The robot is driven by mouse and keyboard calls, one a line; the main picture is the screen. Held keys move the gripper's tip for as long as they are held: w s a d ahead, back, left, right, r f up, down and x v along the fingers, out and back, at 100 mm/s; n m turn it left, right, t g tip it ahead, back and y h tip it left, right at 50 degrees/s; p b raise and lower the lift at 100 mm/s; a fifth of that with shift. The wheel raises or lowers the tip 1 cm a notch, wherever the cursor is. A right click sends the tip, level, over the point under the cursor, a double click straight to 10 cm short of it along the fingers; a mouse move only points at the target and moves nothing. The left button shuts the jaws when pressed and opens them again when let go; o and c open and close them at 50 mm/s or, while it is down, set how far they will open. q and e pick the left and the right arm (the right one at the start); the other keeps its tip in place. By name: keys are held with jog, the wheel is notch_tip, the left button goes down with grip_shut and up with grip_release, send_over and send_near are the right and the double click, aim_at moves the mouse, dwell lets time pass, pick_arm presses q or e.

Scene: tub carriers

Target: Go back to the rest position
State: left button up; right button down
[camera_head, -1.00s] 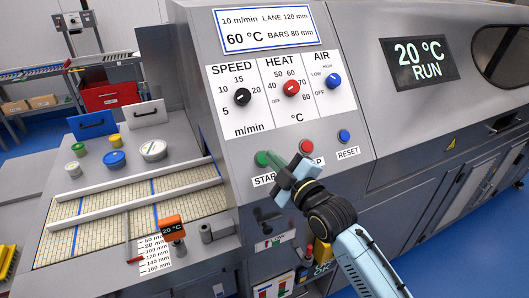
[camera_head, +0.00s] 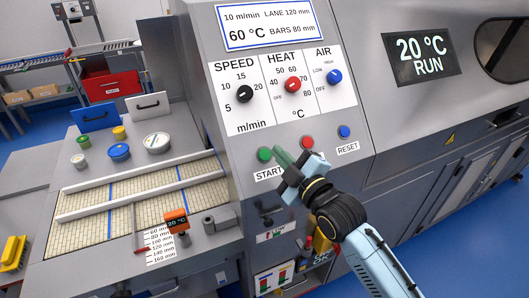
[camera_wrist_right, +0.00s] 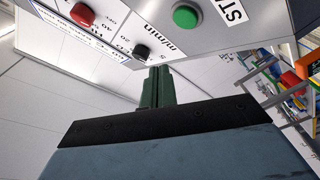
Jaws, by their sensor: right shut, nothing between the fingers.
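My right gripper (camera_head: 281,157) is shut and empty, in front of the grey control panel in the head view. Its green fingers point at the panel between the green START button (camera_head: 264,154) and the red button (camera_head: 307,142), whose label is partly hidden by the gripper. In the right wrist view the closed fingers (camera_wrist_right: 157,88) show below the green button (camera_wrist_right: 186,16), apart from it. The display on the right reads 20 °C RUN (camera_head: 420,58). My left gripper is not in view.
The panel carries SPEED (camera_head: 244,93), HEAT (camera_head: 292,85) and AIR (camera_head: 334,76) knobs and a blue RESET button (camera_head: 344,131). A tiled conveyor (camera_head: 145,188) with rails lies to the left, with several tubs behind it. Blue floor is free at the right.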

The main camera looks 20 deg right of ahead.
jog(key=s+f+m+g+h, duration=0.2)
jog(key=s+f+m+g, duration=0.45)
jog(key=s+f, duration=0.55)
jog(key=s+d+f+m+g+h, duration=0.1)
jog(key=s+f+m+g, duration=0.2)
jog(key=s, duration=0.5)
jog(key=s+d+f+m+g+h, duration=0.1)
jog(key=s+f+m+g, duration=0.15)
jog(key=s+g, duration=0.4)
jog(key=s+f+b, duration=0.3)
jog(key=f+b, duration=0.6)
jog(key=f, duration=2.5)
jog(key=s+d+f+b, duration=0.1)
jog(key=s+f+b, duration=0.3)
jog(key=s+f, duration=0.4)
jog(key=s+d+f+n+g+b, duration=0.1)
jog(key=s+f+b, duration=0.4)
jog(key=s+f, duration=0.4)
notch_tip(320, 180, down, 7)
jog(key=shift+d, duration=0.25)
